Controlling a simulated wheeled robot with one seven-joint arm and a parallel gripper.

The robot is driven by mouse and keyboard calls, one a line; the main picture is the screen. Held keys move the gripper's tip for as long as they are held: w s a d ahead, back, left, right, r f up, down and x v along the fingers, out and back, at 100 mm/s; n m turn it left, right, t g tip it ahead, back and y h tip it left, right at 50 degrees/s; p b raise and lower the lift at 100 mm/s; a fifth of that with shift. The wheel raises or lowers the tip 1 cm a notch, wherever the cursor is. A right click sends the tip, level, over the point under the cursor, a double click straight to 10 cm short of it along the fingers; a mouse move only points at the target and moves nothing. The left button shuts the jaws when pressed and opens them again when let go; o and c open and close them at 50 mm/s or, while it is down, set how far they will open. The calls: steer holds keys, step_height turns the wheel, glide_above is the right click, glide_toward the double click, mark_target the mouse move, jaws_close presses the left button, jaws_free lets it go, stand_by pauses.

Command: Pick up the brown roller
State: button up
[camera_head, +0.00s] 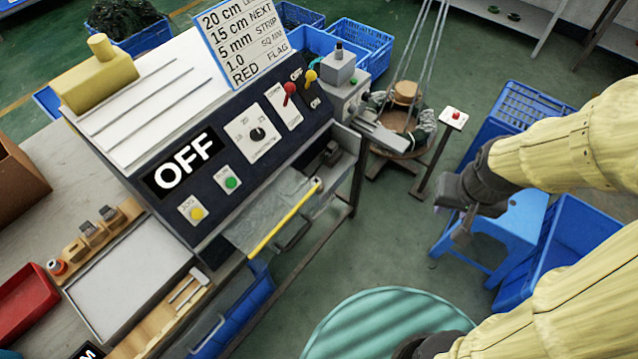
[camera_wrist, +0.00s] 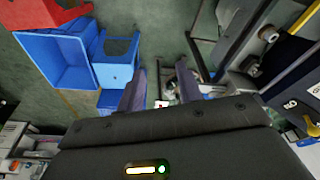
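I cannot pick out the brown roller for certain. A tan, round wooden piece (camera_head: 405,92) sits in the middle of a coil stand beyond the machine; I cannot tell whether it is the roller. A small pale round end (camera_wrist: 268,33) shows at the upper right of the wrist view, also unclear. My gripper (camera_head: 454,220) hangs over the blue stool at the right of the head view, apart from both. In the wrist view its two dark fingers (camera_wrist: 161,88) stand apart with nothing held between them.
The machine with the OFF panel (camera_head: 182,163) fills the middle-left. A blue stool (camera_head: 515,228), a blue crate (camera_head: 560,250) and a red button post (camera_head: 453,118) stand near my arm. A ribbed turquoise round top (camera_head: 380,325) is in front. Green floor lies open between.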

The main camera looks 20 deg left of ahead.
steer(key=w+a+f+n+t+y+b, duration=0.2)
steer(key=w+a+f+n+y+b, duration=0.15)
steer(key=w+f+n, duration=0.6)
steer(key=a+f+n+g+y+b, duration=0.2)
steer(key=a+n+y, duration=0.4)
steer(key=a+y, duration=0.3)
steer(key=shift+s+a+f+b, duration=0.15)
steer(key=shift+a+f+b, duration=0.2)
steer(key=shift+a, duration=0.35)
steer(key=b, duration=0.3)
glide_toward(320, 182)
steer(key=s+x, duration=0.1)
steer(key=x, duration=0.2)
steer(key=shift+w+a+f, duration=0.35)
steer(key=shift+w+a, duration=0.3)
steer(key=shift+w, duration=0.05)
